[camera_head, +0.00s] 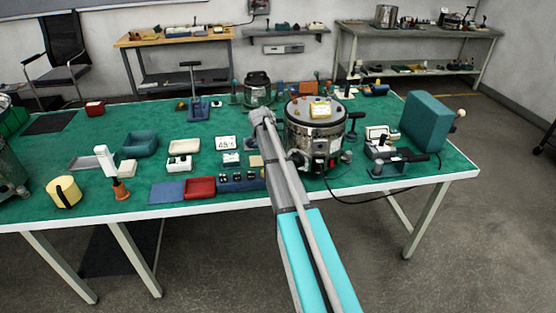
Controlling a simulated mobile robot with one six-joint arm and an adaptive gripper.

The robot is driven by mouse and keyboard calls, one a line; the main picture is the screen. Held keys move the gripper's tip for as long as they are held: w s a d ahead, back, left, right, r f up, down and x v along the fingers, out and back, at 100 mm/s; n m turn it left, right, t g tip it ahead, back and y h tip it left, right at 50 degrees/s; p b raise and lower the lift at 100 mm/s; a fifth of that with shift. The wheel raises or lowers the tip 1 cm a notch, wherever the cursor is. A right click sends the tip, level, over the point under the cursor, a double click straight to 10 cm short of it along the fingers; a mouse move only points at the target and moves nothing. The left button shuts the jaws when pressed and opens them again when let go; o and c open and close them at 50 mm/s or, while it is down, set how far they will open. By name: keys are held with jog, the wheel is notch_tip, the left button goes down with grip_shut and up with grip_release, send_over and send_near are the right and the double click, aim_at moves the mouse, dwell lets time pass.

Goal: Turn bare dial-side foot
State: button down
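A round steel fountain drum (316,130) stands on the green table, right of centre. I cannot make out which is the dial. The drum's feet are too small or hidden to tell apart, and I cannot tell which is bare. My arm reaches over the front edge to the drum's left side. My gripper (263,117) is around the arm's far end; its fingers cannot be made out, nor whether they touch anything.
A black cable runs right from the drum. A tool stand (388,160) and a green box (427,121) stand to the right. A red tray (200,187), a blue tray (167,192) and a white card (226,143) lie left. A second drum (257,90) stands behind.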

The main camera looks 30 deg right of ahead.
jog(key=shift+w, duration=0.15)
jog(key=shift+c, duration=1.6)
grip_release()
jog(key=shift+s, duration=0.2)
